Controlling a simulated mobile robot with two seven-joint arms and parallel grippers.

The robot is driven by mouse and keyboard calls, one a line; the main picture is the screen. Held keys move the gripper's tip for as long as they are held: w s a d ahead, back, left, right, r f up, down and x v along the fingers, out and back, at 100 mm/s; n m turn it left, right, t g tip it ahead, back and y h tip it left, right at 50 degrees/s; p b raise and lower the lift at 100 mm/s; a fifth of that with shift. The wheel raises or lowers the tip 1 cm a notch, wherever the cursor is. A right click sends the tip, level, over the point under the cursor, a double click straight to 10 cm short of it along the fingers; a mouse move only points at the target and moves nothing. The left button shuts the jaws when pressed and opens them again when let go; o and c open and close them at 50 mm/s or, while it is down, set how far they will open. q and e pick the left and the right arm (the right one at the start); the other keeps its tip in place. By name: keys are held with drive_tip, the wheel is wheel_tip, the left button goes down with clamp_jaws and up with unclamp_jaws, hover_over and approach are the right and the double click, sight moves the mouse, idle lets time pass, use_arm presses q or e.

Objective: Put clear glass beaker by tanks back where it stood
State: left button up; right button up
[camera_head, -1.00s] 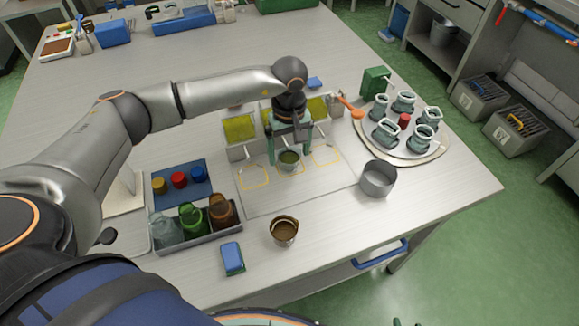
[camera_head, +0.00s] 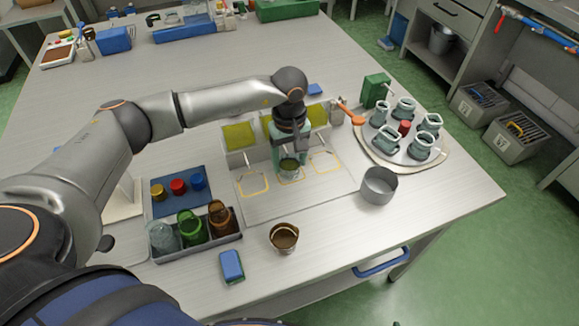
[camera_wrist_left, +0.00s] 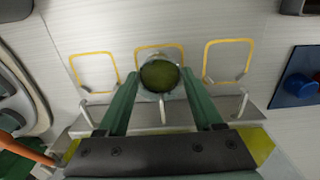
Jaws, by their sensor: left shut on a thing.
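The clear glass beaker (camera_head: 289,168) holds dark olive-green liquid and is upright. My left gripper (camera_head: 289,160) is shut on it, with one green finger on each side. In the left wrist view the beaker (camera_wrist_left: 160,75) sits between the fingertips (camera_wrist_left: 160,82), seen from above. It is at the middle of three yellow outlines (camera_wrist_left: 160,47), in front of the middle tank's tap. I cannot tell whether its base touches the surface. My right gripper is not in view.
Olive-filled tanks (camera_head: 240,135) stand behind. A brown-filled cup (camera_head: 284,236), a blue block (camera_head: 231,266) and a grey pot (camera_head: 379,186) stand nearer. A bottle rack (camera_head: 200,246) is at left, a round tray of pitchers (camera_head: 440,152) at right. The bench between cup and outlines is clear.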

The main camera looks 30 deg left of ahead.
use_arm(q)
drive_tip(key=shift+r, duration=0.1)
idle(0.3)
drive_tip(key=shift+s+d, duration=1.15)
drive_tip(key=shift+d, duration=0.15)
wheel_tip(320, 180, up, 6)
drive_tip(key=p, duration=0.3)
drive_tip(key=shift+r+p, duration=0.25)
drive_tip(key=shift+p, duration=0.15)
